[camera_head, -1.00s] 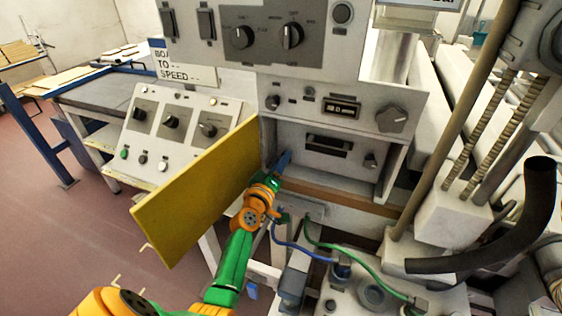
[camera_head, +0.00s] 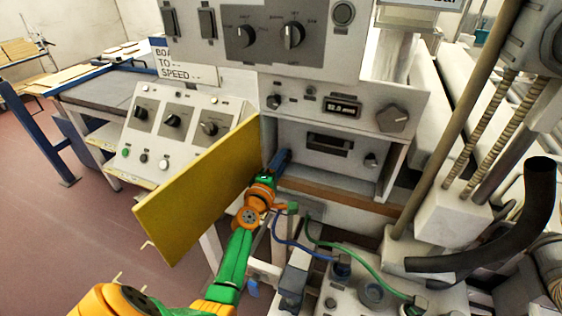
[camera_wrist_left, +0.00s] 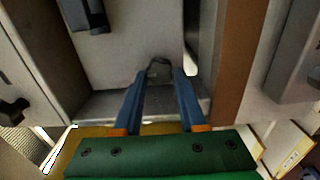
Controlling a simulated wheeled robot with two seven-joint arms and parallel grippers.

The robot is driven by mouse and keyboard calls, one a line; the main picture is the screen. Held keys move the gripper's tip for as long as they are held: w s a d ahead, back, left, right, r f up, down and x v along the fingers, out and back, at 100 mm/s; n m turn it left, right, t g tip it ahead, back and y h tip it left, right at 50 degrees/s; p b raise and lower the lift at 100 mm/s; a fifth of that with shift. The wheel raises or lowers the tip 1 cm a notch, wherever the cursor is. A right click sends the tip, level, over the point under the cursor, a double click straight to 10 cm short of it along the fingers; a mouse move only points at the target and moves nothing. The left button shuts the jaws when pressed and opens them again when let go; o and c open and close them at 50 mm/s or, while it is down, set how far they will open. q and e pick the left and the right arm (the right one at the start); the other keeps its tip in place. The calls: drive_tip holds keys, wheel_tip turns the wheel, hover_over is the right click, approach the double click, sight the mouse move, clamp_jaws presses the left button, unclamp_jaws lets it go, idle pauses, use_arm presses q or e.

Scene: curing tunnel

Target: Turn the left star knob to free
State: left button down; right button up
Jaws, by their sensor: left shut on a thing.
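The left star knob (camera_wrist_left: 158,66) is a small dark shape at the panel face in the left wrist view. It sits between the blue fingertips of my left gripper (camera_wrist_left: 159,78), which is shut on it. In the head view my left gripper (camera_head: 284,158) reaches into the open recess at its left side and hides this knob. The right star knob (camera_head: 371,160) is dark and sits at the right of the same recessed panel (camera_head: 308,163). A dark handle (camera_head: 330,142) lies between them. My right gripper is not in view.
An open yellow door (camera_head: 200,190) stands just left of my left arm. An upper panel with a large grey knob (camera_head: 393,118) overhangs the recess. A brown ledge (camera_head: 335,191) runs below it. Blue and green cables (camera_head: 345,253) hang to the right of my arm.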

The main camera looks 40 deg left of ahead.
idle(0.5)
use_arm(q)
drive_tip(key=shift+c, duration=2.3)
unclamp_jaws()
drive_tip(key=shift+w, duration=0.1)
drive_tip(key=v, duration=0.7)
